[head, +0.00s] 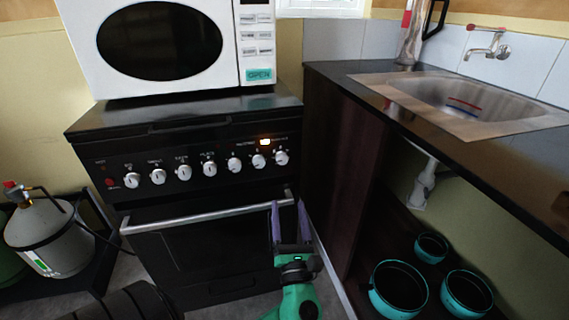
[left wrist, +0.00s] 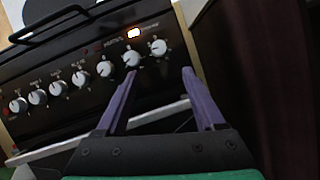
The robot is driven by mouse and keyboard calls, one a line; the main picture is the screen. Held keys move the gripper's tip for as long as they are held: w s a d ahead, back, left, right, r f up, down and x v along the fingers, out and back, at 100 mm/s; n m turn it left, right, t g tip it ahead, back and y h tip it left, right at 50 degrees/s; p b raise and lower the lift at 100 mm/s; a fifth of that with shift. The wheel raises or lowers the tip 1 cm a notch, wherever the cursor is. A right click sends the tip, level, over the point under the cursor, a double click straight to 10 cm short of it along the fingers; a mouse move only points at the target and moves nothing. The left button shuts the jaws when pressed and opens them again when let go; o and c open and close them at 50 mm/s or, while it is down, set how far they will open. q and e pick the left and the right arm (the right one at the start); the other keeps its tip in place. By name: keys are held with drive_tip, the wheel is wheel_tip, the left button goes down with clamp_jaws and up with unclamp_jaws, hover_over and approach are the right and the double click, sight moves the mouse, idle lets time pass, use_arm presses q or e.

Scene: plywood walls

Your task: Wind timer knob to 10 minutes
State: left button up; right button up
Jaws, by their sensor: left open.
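The black stove (head: 190,138) has a front panel with a row of several silver-white knobs. The rightmost knob (head: 281,157) and the one beside it (head: 258,160) sit near a lit orange indicator. The labels are too small to tell which knob is the timer. My left gripper (head: 288,203) is open and empty, its purple fingers pointing up in front of the oven door's right end, below the rightmost knobs. In the left wrist view, the rightmost knob (left wrist: 158,47) shows beyond and between the fingertips (left wrist: 158,73), apart from them. My right gripper is not in view.
An oven handle (head: 210,211) crosses below the knobs. A white microwave (head: 165,45) stands on the stove. The dark counter with a sink (head: 465,100) is at right, its side panel close to the gripper. Several teal-rimmed pots (head: 398,290) sit below. A gas cylinder (head: 48,238) stands left.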

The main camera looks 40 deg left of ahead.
sight(283, 162)
use_arm(q)
drive_tip(key=x, duration=1.3)
drive_tip(key=shift+r, duration=0.1)
clamp_jaws()
drive_tip(key=shift+n, duration=0.3)
drive_tip(key=shift+n+b, duration=0.4)
drive_tip(key=shift+b, duration=0.2)
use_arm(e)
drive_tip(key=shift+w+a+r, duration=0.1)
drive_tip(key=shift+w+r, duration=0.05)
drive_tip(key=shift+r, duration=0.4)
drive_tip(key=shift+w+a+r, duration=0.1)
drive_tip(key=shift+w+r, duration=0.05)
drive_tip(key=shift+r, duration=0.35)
